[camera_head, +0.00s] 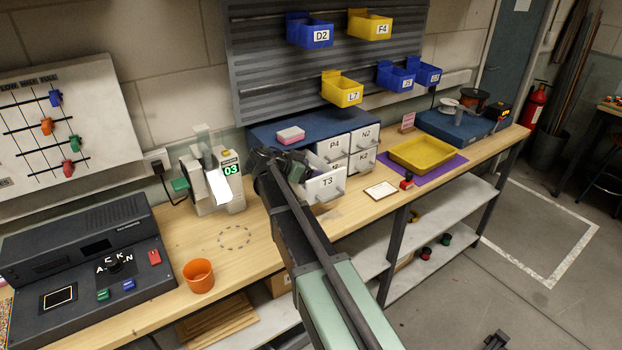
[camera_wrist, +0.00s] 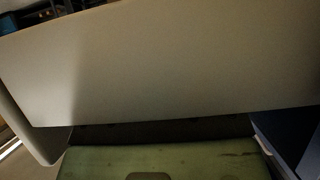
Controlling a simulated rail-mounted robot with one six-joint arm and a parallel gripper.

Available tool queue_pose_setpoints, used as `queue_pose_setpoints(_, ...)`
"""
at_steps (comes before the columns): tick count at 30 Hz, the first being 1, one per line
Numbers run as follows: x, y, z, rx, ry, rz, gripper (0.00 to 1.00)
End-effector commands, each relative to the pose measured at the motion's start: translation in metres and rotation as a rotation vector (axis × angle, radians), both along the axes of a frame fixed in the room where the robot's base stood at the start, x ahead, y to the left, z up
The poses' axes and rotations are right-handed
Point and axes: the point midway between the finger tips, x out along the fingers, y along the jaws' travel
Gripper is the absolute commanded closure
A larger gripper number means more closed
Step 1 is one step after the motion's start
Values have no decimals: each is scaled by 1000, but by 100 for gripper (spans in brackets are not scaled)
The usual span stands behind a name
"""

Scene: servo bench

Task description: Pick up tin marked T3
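The mark T3 shows on the white front of a drawer (camera_head: 326,184) at the lower left of the small cabinet. This drawer stands pulled out. I make out no separate tin marked T3; the drawer's inside is hidden by my arm. The dark end of my arm is at the cabinet's left end, beside the T3 drawer. My gripper's fingers are not distinguishable there. In the wrist view a pale panel (camera_wrist: 160,65) fills most of the picture, very close. A worn green surface (camera_wrist: 160,163) lies below it; I cannot tell what it belongs to.
The blue-topped cabinet (camera_head: 262,131) carries a pink block (camera_head: 290,135) and has other white drawers, marked P4, N2 and K2. A yellow tray (camera_head: 425,155) is to the right. Bins hang above.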

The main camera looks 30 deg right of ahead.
Motion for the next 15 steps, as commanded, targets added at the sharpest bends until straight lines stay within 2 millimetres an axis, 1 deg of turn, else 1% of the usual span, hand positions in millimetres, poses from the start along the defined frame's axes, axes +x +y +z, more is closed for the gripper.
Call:
queue_pose_setpoints(1,0,0,0,0,0,0,37)
queue_pose_setpoints(9,0,0,0,0,0,0,78)
queue_pose_setpoints(10,0,0,0,0,0,0,80)
queue_pose_setpoints(15,0,0,0,0,0,0,80)
